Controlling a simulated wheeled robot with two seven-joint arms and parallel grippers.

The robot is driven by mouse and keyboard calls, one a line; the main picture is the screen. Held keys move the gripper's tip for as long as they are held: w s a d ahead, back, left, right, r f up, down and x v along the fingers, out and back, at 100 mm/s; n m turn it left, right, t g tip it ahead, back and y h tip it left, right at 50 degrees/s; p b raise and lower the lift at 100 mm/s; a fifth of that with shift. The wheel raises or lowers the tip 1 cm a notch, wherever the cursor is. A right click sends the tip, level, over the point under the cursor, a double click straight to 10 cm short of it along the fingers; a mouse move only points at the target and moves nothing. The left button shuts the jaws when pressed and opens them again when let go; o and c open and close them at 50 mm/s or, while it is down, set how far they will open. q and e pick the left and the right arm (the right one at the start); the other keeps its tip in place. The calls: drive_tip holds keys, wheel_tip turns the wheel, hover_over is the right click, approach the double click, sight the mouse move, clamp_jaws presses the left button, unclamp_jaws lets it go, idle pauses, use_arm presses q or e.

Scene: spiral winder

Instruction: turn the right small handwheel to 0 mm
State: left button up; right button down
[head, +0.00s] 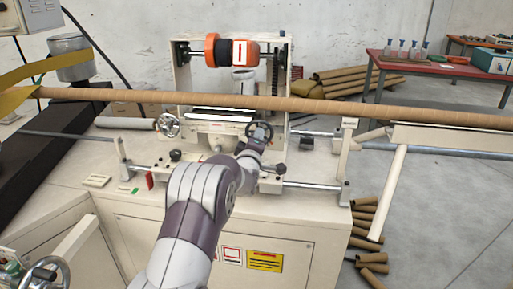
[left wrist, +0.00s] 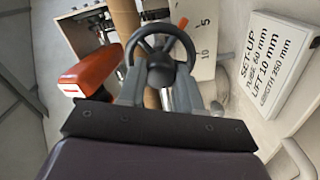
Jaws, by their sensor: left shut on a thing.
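The right small handwheel (head: 260,131) is a dark spoked wheel on the front of the winder's middle unit in the head view. It fills the upper middle of the left wrist view (left wrist: 135,50), with a dark round hub. My left gripper (head: 256,143) is at this wheel, its grey fingers (left wrist: 161,85) on both sides of the hub and shut on it. The scale plate (left wrist: 204,45) behind the wheel shows 5 and 10. A red-orange pointer (left wrist: 183,22) is by the rim; its exact reading is unclear. My right gripper is not in view.
The left small handwheel (head: 168,125) is on the same unit. A long brown tube (head: 330,106) crosses above. A set-up sign (left wrist: 275,60) reads tube 60 mm, lift 10 mm, length 350 mm. A red-orange block (left wrist: 92,68) is left of my fingers.

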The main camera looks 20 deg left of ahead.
use_arm(q)
drive_tip(key=shift+n+b, duration=0.65)
drive_tip(key=shift+n, duration=0.35)
drive_tip(key=o, duration=1)
drive_tip(key=shift+o, duration=0.2)
drive_tip(key=shift+s, duration=0.1)
drive_tip(key=b+v, duration=0.1)
drive_tip(key=v, duration=1.1)
drive_tip(key=shift+s, duration=0.3)
drive_tip(key=shift+d, duration=0.15)
